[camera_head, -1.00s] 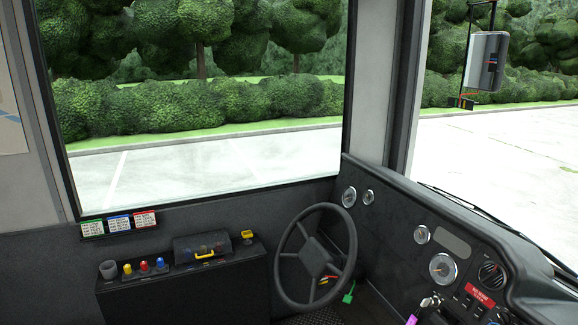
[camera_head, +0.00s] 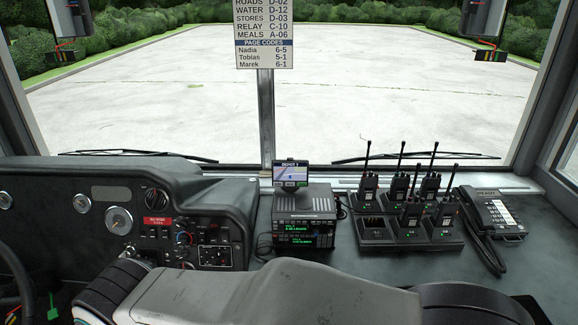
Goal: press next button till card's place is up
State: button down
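A small screen unit (camera_head: 291,174) stands on top of a black radio box (camera_head: 303,218) on the dashboard. Its screen reads what looks like "DEPOT 1" above a small map. Greenish buttons show along its lower edge, but their labels are too small to read. I cannot pick out the task's card for certain. A printed sign (camera_head: 264,32) hangs in front of the windscreen and lists ROADS, WATER, STORES, RELAY and MEALS with codes, then page codes for Nadia, Tobias and Marek. My gripper is not in view.
Right of the screen, several handheld radios stand in a charger tray (camera_head: 375,234). A corded phone (camera_head: 494,214) lies further right. The dashboard panel (camera_head: 213,257) with knobs and gauges is at left. A large grey rounded surface fills the bottom of the view.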

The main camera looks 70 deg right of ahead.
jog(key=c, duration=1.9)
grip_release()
